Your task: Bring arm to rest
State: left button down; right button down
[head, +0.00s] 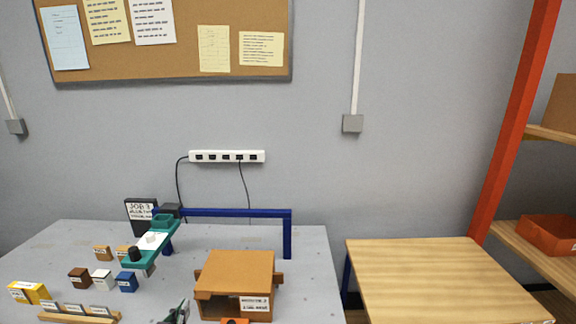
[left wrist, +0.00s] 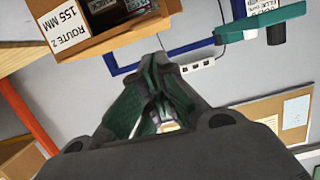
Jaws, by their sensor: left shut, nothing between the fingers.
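My left gripper (head: 178,312) shows at the bottom edge of the head view, left of the orange box and apart from it. In the left wrist view its two fingers (left wrist: 155,68) are together with nothing between them. The teal arm also shows in the left wrist view (left wrist: 262,21), beyond the fingers. My right gripper is in neither view.
The open orange box (head: 236,277) with a label stands close right of my gripper. A blue frame (head: 230,212) rises behind it. Several small labelled blocks, including a blue one (head: 127,282), and a wooden rack (head: 80,314) lie left. A wooden table (head: 440,280) at right is bare.

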pick_arm(q)
jog(key=s+a+f+g, duration=0.15)
jog(key=s+f, duration=0.35)
jog(key=f, duration=0.8)
jog(key=s+f+g, duration=0.3)
jog(key=s+f, duration=0.2)
jog(key=f, duration=0.8)
jog(key=s+f+g, duration=0.3)
jog(key=s+f, duration=0.2)
jog(key=f, duration=0.9)
jog(key=s+d+f+m+g, duration=0.1)
jog(key=s+f+g, duration=0.2)
jog(key=s+f, duration=0.65)
jog(key=s+d+f+g, duration=0.15)
jog(key=s+f, duration=0.35)
jog(key=s, duration=0.9)
jog(key=s+f+m+g, duration=0.1)
jog(key=s+f+g, duration=0.2)
jog(key=s+f, duration=0.65)
jog(key=shift+t, duration=0.3)
jog(key=w, duration=0.1)
jog(key=w+d+r, duration=0.2)
jog(key=w, duration=0.1)
